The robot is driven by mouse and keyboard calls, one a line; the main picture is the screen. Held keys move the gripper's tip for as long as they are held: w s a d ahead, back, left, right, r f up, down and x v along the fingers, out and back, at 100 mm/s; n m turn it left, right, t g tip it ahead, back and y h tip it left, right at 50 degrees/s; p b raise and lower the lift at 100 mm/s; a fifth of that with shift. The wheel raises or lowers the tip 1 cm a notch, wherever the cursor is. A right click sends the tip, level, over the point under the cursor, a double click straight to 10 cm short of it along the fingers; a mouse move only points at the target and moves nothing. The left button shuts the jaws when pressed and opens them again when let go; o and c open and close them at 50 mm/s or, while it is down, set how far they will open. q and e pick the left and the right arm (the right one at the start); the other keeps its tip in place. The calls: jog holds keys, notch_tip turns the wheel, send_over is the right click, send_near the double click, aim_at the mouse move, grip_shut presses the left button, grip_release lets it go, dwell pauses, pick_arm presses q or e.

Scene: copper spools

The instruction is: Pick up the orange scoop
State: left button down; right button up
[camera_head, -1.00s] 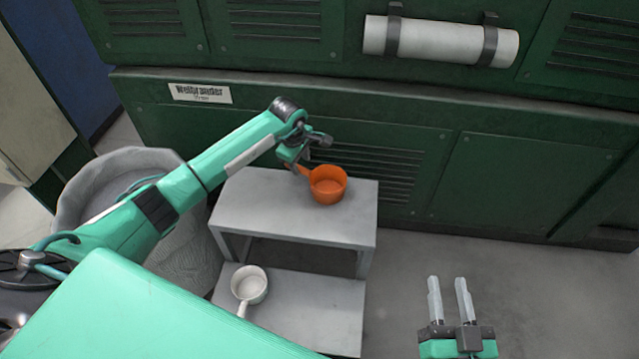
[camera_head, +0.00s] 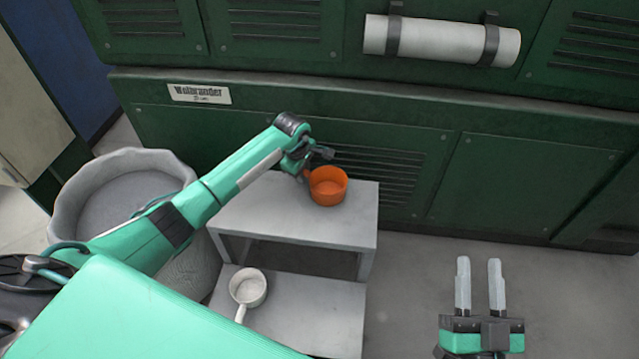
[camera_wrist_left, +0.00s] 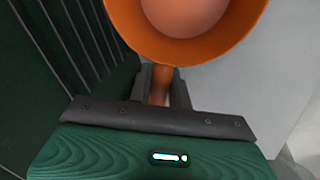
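The orange scoop (camera_head: 328,187) stands upright on the top of a grey step stool, its handle toward the left. My left gripper (camera_head: 312,160) is at the handle, partly hidden by its own wrist in the head view. In the left wrist view the scoop's bowl (camera_wrist_left: 185,35) fills the top, and its handle (camera_wrist_left: 160,86) lies between the two dark fingers of my left gripper (camera_wrist_left: 162,75). I cannot tell whether the fingers press on the handle. My right gripper (camera_head: 479,275) is open and empty above the floor at the lower right.
A white scoop (camera_head: 248,287) sits on the stool's lower step (camera_head: 300,310). The stool's top (camera_head: 275,215) is otherwise bare. A grey bin (camera_head: 75,200) stands at the left, partly behind my left arm. Green cabinets (camera_head: 520,190) stand behind the stool. Floor is clear at the right.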

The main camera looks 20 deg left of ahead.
pick_arm(q)
jog(key=shift+r, duration=0.15)
